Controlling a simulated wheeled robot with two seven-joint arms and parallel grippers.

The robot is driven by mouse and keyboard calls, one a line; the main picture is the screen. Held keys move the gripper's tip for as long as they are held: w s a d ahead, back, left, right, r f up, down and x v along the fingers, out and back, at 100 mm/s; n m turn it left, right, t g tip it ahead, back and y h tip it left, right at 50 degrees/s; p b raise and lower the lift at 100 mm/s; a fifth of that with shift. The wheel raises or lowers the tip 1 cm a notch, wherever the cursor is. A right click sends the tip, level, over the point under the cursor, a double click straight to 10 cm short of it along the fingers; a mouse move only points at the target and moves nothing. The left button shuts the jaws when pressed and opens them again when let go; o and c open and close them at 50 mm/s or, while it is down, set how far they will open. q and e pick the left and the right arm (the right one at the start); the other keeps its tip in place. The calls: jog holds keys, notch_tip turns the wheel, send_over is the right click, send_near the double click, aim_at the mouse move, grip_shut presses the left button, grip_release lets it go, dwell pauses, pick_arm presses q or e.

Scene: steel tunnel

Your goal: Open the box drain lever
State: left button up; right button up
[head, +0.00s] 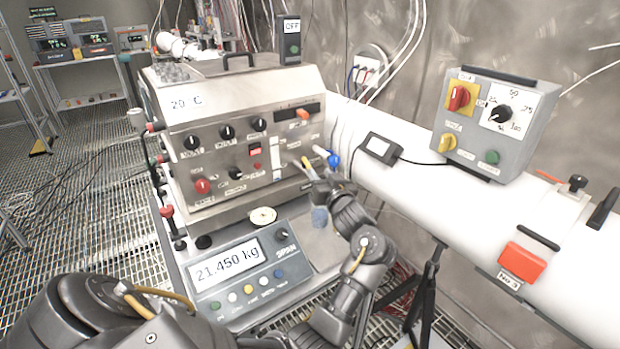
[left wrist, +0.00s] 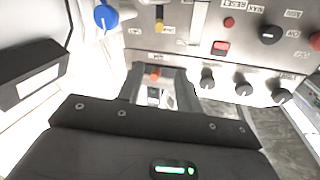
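The steel box (head: 245,135) stands on the bench with knobs, switches and small levers on its front panel. At the panel's right end are a yellow-tipped lever (head: 307,163) and a blue-handled one (head: 332,159). They also show in the left wrist view, the yellow lever (left wrist: 158,22) and the blue handle (left wrist: 106,17). I cannot read which is the drain lever. My left gripper (head: 314,181) is just below and in front of these levers. In the left wrist view its fingers (left wrist: 158,84) stand apart with nothing visibly held. My right gripper is out of view.
A scale (head: 250,270) reading 21.450 kg sits in front of the box. A white pipe (head: 400,165) with a grey control box (head: 495,120) runs along the right. Cables lie on the grating at left.

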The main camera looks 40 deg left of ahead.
aim_at(310, 166)
pick_arm(q)
jog(key=w+a+f, duration=0.1)
jog(key=w+a, duration=0.1)
jog(key=a, duration=0.1)
jog(key=w+a+f+b, duration=0.1)
jog(key=w+a, duration=0.1)
jog(key=a, duration=0.1)
jog(key=w+a+f, duration=0.1)
jog(key=a, duration=0.2)
jog(key=shift+w+f, duration=0.4)
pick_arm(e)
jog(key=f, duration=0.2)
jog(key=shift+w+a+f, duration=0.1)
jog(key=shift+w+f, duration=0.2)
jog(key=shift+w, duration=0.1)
pick_arm(q)
jog(key=shift+c, duration=0.2)
grip_shut()
